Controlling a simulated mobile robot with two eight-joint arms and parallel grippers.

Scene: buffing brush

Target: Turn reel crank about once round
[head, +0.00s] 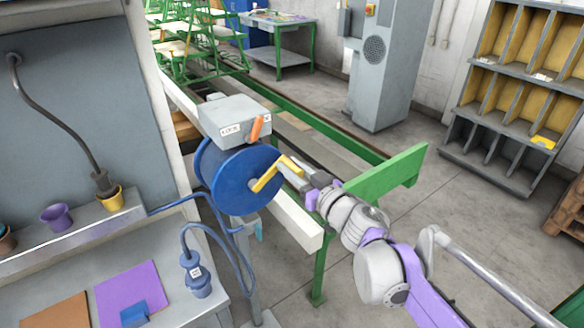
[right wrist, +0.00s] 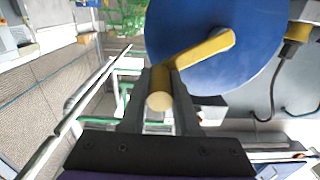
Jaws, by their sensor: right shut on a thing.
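The blue cable reel (head: 230,182) stands on a grey post, with a grey box (head: 234,117) above it. Its yellow crank (head: 266,178) runs from the reel's centre up and to the right, ending in a handle. My right gripper (head: 294,168) comes in from the right and is shut on the crank handle. In the right wrist view, the handle (right wrist: 159,101) sits between the two dark fingers, its round end facing the camera. The crank arm (right wrist: 203,49) crosses the blue reel disc (right wrist: 258,62) there. My left gripper is not in view.
A white beam (head: 300,221) and a green rail (head: 380,176) lie close to my right arm. A workbench (head: 62,290) at the left holds a blue plug (head: 198,282) and coloured sheets. An orange lever (head: 257,128) sticks up beside the grey box. Shelves (head: 508,122) stand at the far right.

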